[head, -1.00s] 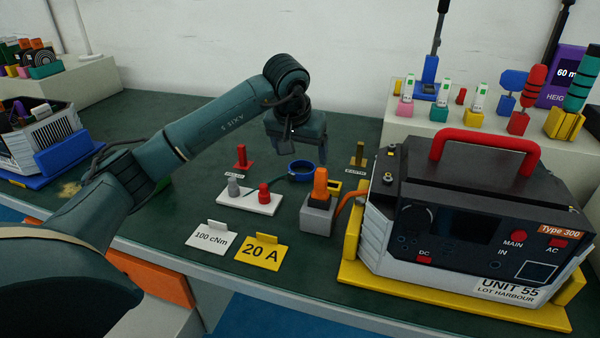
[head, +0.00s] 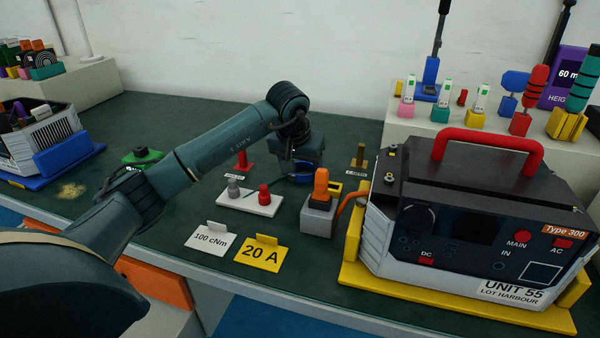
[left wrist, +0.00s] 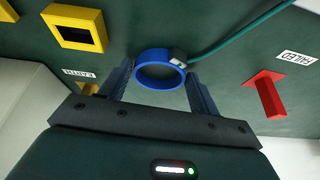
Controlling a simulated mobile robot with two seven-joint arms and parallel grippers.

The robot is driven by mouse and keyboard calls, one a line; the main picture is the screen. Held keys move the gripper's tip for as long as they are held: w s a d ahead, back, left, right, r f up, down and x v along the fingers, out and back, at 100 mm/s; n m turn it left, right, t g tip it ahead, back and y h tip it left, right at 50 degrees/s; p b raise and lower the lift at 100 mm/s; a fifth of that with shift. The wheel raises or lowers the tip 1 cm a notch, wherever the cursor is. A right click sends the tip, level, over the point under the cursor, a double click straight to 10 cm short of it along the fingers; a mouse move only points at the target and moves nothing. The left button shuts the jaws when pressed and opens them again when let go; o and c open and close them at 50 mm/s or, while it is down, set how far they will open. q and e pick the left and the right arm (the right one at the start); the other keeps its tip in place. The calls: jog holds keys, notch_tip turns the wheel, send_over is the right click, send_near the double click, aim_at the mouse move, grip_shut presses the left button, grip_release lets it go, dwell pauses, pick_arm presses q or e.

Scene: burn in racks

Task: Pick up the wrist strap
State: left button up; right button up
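The wrist strap (left wrist: 139,79) is a blue ring with a grey clasp and a teal cord (left wrist: 250,30), lying on the dark green bench. In the left wrist view it sits between the two finger tips of my left gripper (left wrist: 158,80), which is open. The fingers stand on either side of the ring, and I cannot tell whether they touch it. In the head view my left gripper (head: 296,170) points down over the strap and hides most of it. My right gripper is not in view.
A red post (head: 243,160) labelled FAILED, a brass post (head: 359,157) and a yellow-framed block (left wrist: 80,30) stand close by. A white terminal block (head: 250,203), a grey block with orange plug (head: 320,205) and the Type 300 unit (head: 470,225) are nearer the front and right.

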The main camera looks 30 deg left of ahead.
pick_arm(q)
jog(key=c, duration=0.6)
jog(key=shift+r, duration=0.1)
